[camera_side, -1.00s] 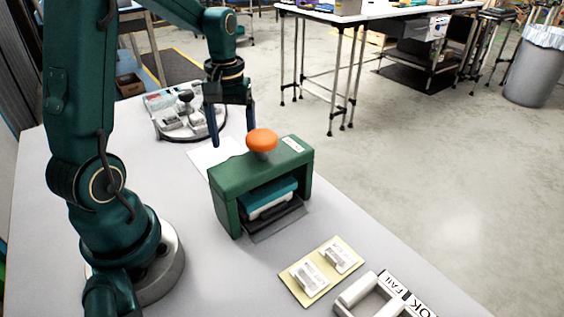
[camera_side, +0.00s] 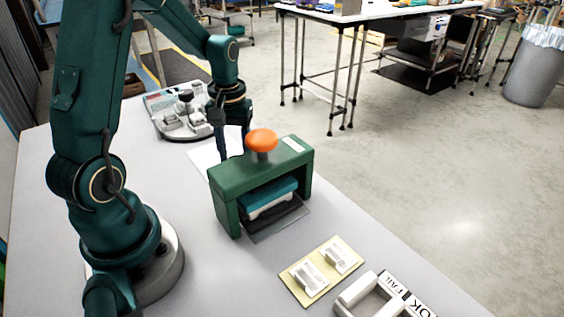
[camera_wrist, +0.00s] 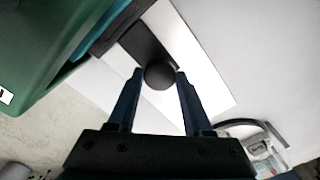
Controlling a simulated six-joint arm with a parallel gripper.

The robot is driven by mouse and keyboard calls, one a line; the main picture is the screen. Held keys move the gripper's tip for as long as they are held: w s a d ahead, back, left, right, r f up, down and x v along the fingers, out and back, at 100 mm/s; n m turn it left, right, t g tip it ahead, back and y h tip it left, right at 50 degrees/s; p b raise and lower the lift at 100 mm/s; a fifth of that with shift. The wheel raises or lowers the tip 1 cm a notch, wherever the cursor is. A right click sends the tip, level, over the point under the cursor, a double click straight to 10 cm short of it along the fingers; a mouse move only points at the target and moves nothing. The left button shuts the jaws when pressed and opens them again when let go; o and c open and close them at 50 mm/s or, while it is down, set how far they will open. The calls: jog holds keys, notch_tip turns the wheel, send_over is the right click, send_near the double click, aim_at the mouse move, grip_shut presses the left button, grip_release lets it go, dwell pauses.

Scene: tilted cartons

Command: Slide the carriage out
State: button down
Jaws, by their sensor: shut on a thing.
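The carriage is a dark plate (camera_side: 275,217) under the green press frame (camera_side: 232,180), with a teal and white block (camera_side: 270,197) above it inside the frame. In the wrist view, a dark strip (camera_wrist: 140,42) reaches out from the frame's far side and ends in a round black knob (camera_wrist: 160,76). My gripper (camera_wrist: 159,74) is shut on this knob, one blue finger on each side. In the side view, my gripper (camera_side: 222,150) is low behind the frame, and the frame hides the knob.
An orange mushroom button (camera_side: 262,140) tops the frame. A white sheet (camera_side: 207,157) lies behind it. A grey fixture (camera_side: 186,115) stands at the back. A yellow board (camera_side: 321,271) with two white parts and a grey tray (camera_side: 372,293) lie in front.

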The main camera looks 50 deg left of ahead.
jog(key=a, duration=1.3)
jog(key=shift+a, duration=0.35)
jog(key=shift+c, duration=1.5)
grip_release()
jog(key=shift+d, duration=0.1)
notch_tip(320, 180, up, 5)
jog(key=shift+r, duration=0.1)
